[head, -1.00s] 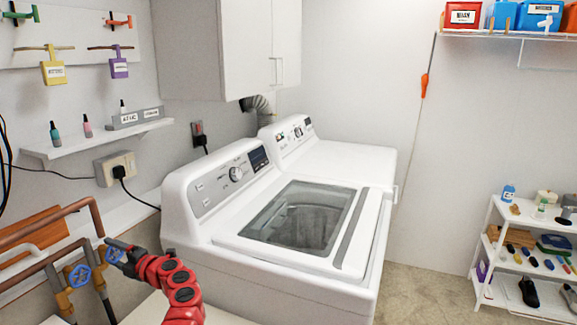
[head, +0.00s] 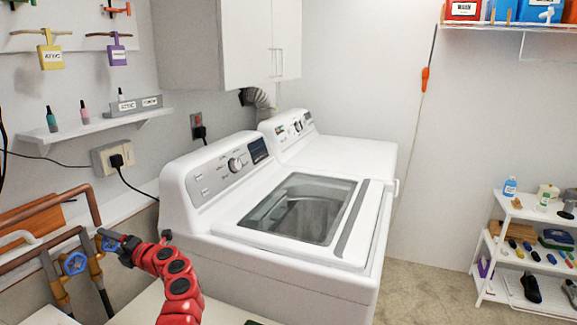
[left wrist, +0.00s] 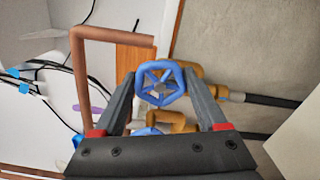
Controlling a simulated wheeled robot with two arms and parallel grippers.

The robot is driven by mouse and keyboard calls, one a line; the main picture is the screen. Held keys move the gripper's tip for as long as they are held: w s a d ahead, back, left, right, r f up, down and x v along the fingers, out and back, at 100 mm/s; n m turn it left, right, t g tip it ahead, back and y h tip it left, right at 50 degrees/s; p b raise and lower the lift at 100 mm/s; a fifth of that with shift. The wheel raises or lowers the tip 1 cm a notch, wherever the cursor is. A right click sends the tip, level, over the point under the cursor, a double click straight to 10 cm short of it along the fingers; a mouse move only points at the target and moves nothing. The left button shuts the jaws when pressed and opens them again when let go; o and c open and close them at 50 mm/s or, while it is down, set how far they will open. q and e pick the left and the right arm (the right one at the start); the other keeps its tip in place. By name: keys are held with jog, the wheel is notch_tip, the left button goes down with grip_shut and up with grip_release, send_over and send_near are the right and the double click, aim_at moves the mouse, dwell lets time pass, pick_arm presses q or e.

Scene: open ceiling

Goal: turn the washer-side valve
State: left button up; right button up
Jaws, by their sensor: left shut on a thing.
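The washer-side valve (head: 109,246) has a blue wheel handle on a brass body, on the pipe nearer the washer. The same blue wheel (left wrist: 161,83) is centred between my fingers in the left wrist view. My left gripper (head: 115,240) is shut on this wheel, with a finger on each side. A second blue valve (head: 74,263) is to its left in the head view; its wheel (left wrist: 147,132) is partly hidden behind the gripper in the left wrist view. My right gripper is in neither view.
The white washer (head: 255,225) stands just right of my left arm. Copper pipes (head: 55,206) run along the wall beside the valves. A wall shelf (head: 95,131) with small bottles and a power outlet (head: 112,155) are above.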

pick_arm(q)
jog(key=shift+f+n+b, duration=0.15)
jog(key=shift+n+b, duration=0.15)
jog(key=shift+b, duration=0.2)
jog(key=shift+n+b, duration=1.2)
jog(key=shift+b, duration=0.6)
jog(key=shift+n, duration=0.3)
